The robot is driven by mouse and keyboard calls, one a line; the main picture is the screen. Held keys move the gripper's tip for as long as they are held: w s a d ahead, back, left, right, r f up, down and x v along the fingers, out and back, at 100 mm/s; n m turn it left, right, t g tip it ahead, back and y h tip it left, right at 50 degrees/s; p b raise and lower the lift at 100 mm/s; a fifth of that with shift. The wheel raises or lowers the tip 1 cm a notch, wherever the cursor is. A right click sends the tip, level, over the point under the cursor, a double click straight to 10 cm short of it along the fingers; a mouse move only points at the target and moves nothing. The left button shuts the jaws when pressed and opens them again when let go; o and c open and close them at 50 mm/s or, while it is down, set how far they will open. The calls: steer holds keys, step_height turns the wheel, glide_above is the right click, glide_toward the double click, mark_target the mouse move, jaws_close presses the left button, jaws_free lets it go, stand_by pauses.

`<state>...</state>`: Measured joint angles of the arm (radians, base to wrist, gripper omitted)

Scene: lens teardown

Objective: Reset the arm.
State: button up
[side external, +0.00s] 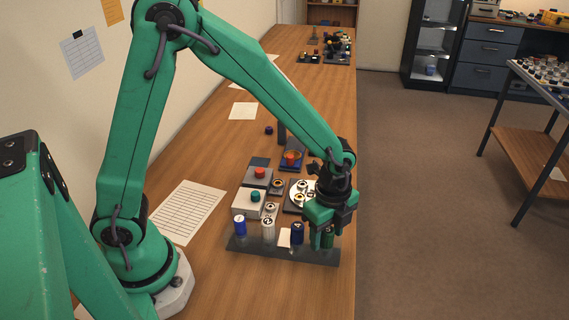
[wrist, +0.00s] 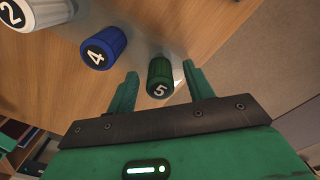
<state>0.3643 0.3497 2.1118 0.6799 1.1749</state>
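My gripper (side external: 329,222) is low over the right end of a dark rack (side external: 285,250) in the side view. In the wrist view my gripper (wrist: 160,72) has its two green fingers apart. A dark green cylinder marked 5 (wrist: 160,88) sits between them, with a visible gap on each side. In the side view this green cylinder (side external: 328,239) is partly hidden by the fingers. A blue cylinder marked 4 (wrist: 103,46) stands to its left, outside the fingers. A white cylinder marked 2 (wrist: 35,12) is farther left.
A blue cylinder (side external: 239,225) stands at the rack's left end. Behind the rack are a box with a red button (side external: 258,175), a box with a green button (side external: 250,202) and a round white dish (side external: 302,192). The table's right edge is close to my gripper.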

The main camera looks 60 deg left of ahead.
steer(key=o, duration=0.5)
steer(key=shift+r, duration=0.2)
steer(key=shift+r, duration=3.3)
steer(key=shift+r, duration=0.1)
